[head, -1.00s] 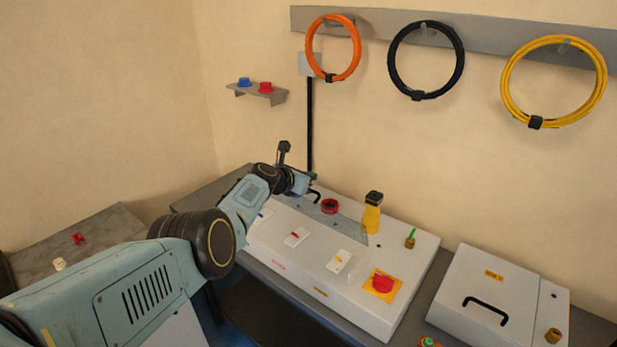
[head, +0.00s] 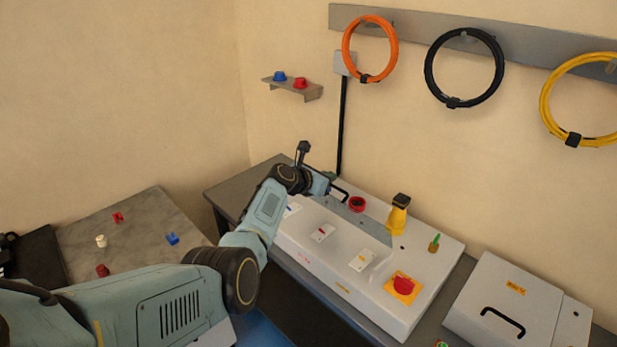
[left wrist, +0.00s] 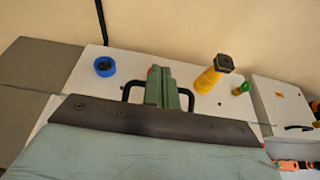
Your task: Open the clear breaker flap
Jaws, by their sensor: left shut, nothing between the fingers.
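The clear breaker flap (head: 370,226) is a see-through greyish panel on the white sloped console (head: 425,265). It seems raised at an angle, but I cannot tell how far. A black handle (head: 340,190) is at its far left part. My left gripper (head: 328,187) is shut and empty at this handle. In the left wrist view, the green fingers of my left gripper (left wrist: 163,88) are between the two posts of the black handle (left wrist: 128,92). The middle of the handle is hidden, and I cannot tell whether the fingers touch it. My right gripper is not in view.
On the console are a red ring (head: 357,204), a yellow post (head: 398,215), a green-topped knob (head: 434,243) and a red knob (head: 403,285). A blue ring (left wrist: 104,67) shows in the left wrist view. A grey box (head: 510,305) stands to the right.

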